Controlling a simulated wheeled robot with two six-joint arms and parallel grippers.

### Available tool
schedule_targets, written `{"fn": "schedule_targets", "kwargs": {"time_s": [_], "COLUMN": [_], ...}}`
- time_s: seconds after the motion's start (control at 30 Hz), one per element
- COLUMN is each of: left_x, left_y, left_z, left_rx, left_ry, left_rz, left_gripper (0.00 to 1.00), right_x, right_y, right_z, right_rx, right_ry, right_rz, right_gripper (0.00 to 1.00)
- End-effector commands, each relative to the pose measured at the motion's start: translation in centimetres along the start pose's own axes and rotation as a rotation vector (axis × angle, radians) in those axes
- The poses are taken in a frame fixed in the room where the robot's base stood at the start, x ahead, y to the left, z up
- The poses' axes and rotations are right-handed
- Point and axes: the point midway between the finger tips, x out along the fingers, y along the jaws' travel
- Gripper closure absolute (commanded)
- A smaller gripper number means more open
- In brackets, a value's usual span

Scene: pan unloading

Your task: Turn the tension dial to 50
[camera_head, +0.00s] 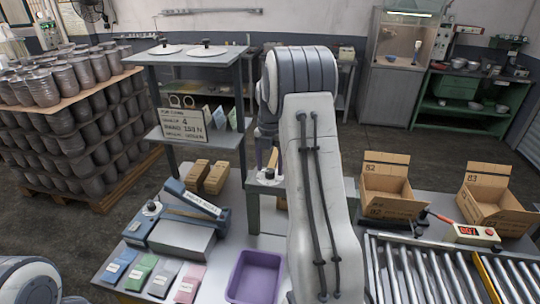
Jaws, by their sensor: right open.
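A round white dial with a dark knob (152,208) sits at the left end of a blue-grey sealer-like device (192,205) on the front bench. Another dark knob on a light base (268,175) is on a small stand at the centre; I cannot tell which is the tension dial, and no scale can be read. My right arm rises through the middle and bends down. My right gripper (271,158) is mostly hidden by my arm, open, close above the central knob; I cannot tell whether they touch. Only a link of my left arm shows at bottom left.
A sign (183,125) with hard-to-read text stands on the shelf. A purple bin (255,277) and several coloured packets (138,271) lie in front. Brown blocks (208,177) stand behind the sealer-like device. Cardboard boxes (390,187) and a roller conveyor (425,270) are at right.

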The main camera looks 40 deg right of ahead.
Motion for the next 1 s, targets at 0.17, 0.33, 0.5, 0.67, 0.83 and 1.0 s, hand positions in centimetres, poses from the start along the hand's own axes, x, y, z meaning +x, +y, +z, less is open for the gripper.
{"fn": "schedule_targets", "kwargs": {"time_s": [0.17,0.33,0.5,0.67,0.83,1.0], "left_x": [1.5,2.3,2.5,2.6,2.6,2.6], "left_y": [-0.1,-0.2,-0.2,-0.2,-0.2,-0.2], "left_z": [0.1,0.1,0.1,0.1,0.1,0.1], "left_rx": [0.001,0.0,-0.001,-0.001,-0.001,-0.001], "left_ry": [0.0,0.0,0.0,0.0,0.0,0.0], "left_rz": [0.0,0.0,0.0,0.0,0.0,0.0], "left_gripper": [1.0,1.0,1.0,1.0,1.0,1.0], "right_x": [-3.1,-6.5,-8.8,-9.6,-9.7,-9.6], "right_y": [0.1,0.1,0.1,0.1,0.1,0.1], "right_z": [0.1,0.1,0.1,0.0,0.0,0.0], "right_rx": [0.0,-0.001,-0.001,-0.001,-0.001,-0.001], "right_ry": [-0.007,-0.006,-0.004,-0.003,-0.002,-0.002], "right_rz": [0.004,0.004,0.003,0.002,0.001,0.001], "right_gripper": [0.31,0.31,0.31,0.31,0.31,0.31]}}
